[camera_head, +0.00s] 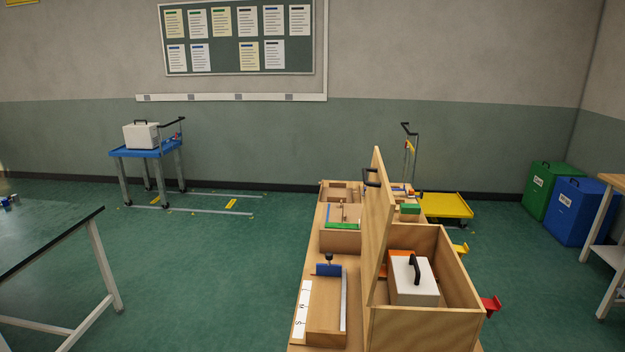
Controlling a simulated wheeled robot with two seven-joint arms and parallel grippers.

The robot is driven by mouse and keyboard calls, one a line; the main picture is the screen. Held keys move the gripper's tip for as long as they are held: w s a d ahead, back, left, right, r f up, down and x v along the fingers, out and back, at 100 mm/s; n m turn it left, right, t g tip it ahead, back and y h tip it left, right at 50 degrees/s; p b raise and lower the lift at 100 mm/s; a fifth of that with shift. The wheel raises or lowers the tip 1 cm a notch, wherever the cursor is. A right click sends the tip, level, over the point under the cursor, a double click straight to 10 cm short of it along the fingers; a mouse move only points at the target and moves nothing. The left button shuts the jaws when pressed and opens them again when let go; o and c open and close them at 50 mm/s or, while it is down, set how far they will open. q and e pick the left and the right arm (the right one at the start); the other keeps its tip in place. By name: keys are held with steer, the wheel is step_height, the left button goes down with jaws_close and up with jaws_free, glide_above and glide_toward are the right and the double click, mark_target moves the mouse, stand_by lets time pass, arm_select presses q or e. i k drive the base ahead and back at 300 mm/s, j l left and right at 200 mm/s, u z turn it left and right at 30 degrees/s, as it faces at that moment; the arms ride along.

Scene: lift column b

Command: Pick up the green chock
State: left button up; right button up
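A small green block (410,209) sits toward the far end of the wooden bench, just right of the raised wooden lid. A flat green strip (342,226) lies along the front of a wooden tray left of the lid. Both are small in the picture, and I cannot tell for certain which of them, if either, is the green chock. Neither of my grippers is in view.
An open wooden box (432,325) holds a white case (412,285); its raised lid (378,225) partly blocks the bench behind. Red (490,305) and yellow (461,248) pieces stick out at right. A yellow platform cart (445,205) stands behind.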

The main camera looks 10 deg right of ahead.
mark_target(408, 212)
steer(key=i+l+z, duration=0.15)
steer(key=l+z, duration=0.2)
steer(key=i+l+z, duration=0.2)
steer(key=l+z, duration=0.15)
steer(key=i+l+z, duration=0.15)
steer(key=l+z, duration=0.15)
steer(key=z, duration=0.15)
steer(key=i+l+z, duration=0.15)
steer(key=z, duration=0.3)
steer(key=i+l+z, duration=0.25)
steer(key=z, duration=0.2)
steer(key=i+l+z, duration=0.15)
steer(key=z, duration=0.25)
steer(key=i+l+z, duration=0.1)
steer(key=i, duration=0.35)
steer(key=i+l+z, duration=0.1)
steer(key=i, duration=0.35)
steer(key=i+j+u, duration=0.15)
steer(key=i+u, duration=0.25)
steer(key=i+j+u, duration=0.1)
steer(key=u, duration=0.3)
steer(key=i+l+u, duration=0.1)
steer(key=i+u, duration=0.35)
steer(key=i+l+u, duration=0.1)
steer(key=u, duration=0.3)
steer(key=i+l, duration=0.05)
steer(key=i, duration=0.05)
